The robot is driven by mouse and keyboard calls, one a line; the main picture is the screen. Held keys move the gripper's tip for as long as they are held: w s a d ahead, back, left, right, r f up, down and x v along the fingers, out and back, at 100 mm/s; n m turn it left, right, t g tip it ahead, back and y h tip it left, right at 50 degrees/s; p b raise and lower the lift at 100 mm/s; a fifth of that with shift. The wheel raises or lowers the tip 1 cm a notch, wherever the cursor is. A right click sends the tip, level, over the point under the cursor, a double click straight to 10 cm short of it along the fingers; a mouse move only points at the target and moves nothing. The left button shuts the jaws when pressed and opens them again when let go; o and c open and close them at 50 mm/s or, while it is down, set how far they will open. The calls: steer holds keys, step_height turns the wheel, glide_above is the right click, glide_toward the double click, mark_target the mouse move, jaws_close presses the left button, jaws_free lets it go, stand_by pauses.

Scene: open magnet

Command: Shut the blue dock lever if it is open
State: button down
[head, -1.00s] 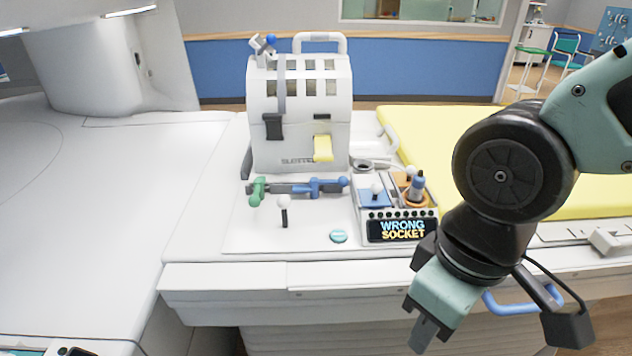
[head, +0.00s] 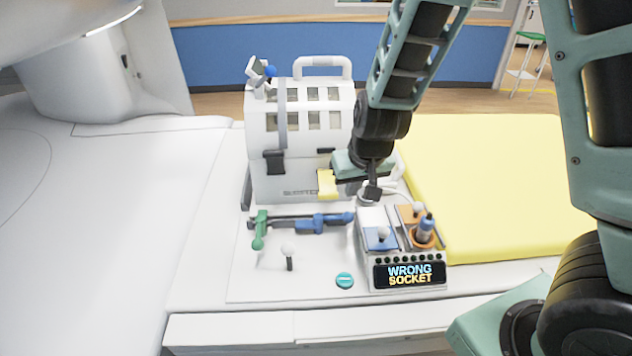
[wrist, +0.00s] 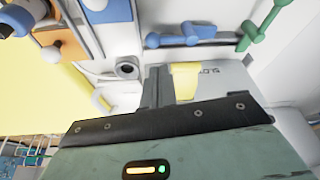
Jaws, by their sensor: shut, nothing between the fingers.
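The blue lever (head: 319,222) lies along a dark rail on the white board in front of the white coil housing (head: 300,125). Its arm runs to the right, nearly level with the rail, ending in a blue knob. The green lever (head: 260,230) at the rail's left end points toward the front. In the wrist view the blue lever (wrist: 192,33) and green lever (wrist: 262,27) show at the top. My gripper (head: 372,192) is shut and empty, above and right of the blue knob, beside the yellow latch (head: 326,184). It touches neither lever.
A socket box (head: 364,280) at the right reads "WRONG SOCKET"; a blue-and-orange plug (head: 425,229) stands in its orange side. A white-knobbed peg (head: 288,256) and teal button (head: 344,281) are in front. A yellow pad (head: 490,185) lies to the right.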

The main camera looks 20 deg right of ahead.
steer(key=shift+w+d, duration=0.35)
steer(key=shift+w, duration=0.35)
steer(key=x, duration=1)
steer(key=shift+d+b, duration=0.1)
steer(key=shift+b, duration=0.3)
